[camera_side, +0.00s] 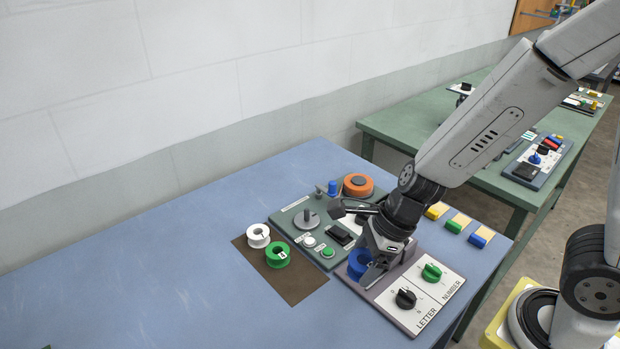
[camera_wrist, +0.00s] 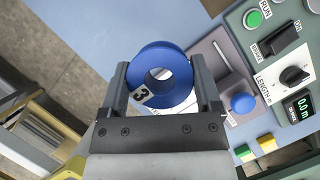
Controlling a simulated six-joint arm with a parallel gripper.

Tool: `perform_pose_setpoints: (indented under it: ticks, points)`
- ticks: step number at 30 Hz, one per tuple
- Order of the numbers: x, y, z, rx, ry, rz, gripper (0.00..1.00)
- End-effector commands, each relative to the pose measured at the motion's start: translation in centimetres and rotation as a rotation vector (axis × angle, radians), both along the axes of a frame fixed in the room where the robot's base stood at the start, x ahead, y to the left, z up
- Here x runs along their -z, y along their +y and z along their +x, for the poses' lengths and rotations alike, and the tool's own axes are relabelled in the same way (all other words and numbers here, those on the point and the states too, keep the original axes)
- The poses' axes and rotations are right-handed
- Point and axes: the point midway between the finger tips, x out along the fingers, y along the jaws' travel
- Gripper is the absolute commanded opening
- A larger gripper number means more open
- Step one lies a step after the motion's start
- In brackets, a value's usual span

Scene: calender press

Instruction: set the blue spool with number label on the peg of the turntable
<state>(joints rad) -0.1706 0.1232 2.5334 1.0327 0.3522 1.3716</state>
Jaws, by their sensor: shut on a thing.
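The blue spool (camera_wrist: 181,58) sits between the two fingers of my gripper (camera_wrist: 160,82) in the wrist view, its round hole facing the camera. A white label with a 3 shows on its near flange. In the side view the blue spool (camera_side: 357,264) is partly hidden by my gripper (camera_side: 370,268), which is shut on it over the mauve panel's far left part. I cannot tell whether it touches the panel. The turntable (camera_side: 313,224) is a grey disc with a bare upright peg (camera_side: 307,214), left of and behind my gripper on the green-grey unit.
A white spool (camera_side: 258,236) and a green spool (camera_side: 277,256) rest on a brown mat (camera_side: 300,287). The mauve panel carries a black knob (camera_side: 405,298) and a green knob (camera_side: 432,272). An orange spool (camera_side: 358,185) and a blue post (camera_side: 332,188) stand at the unit's back.

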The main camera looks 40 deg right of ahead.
Motion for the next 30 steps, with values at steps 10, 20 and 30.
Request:
perform_pose_setpoints:
  ticks: [10, 20, 30]
  points:
    - [-0.1, 0.0, 1.6, 0.001, -0.003, 0.007, 0.25]
    - [-0.4, -0.5, 7.7, -0.005, -0.011, 0.027, 0.25]
    - [-0.1, -2.4, 15.1, -0.009, -0.013, 0.036, 0.25]
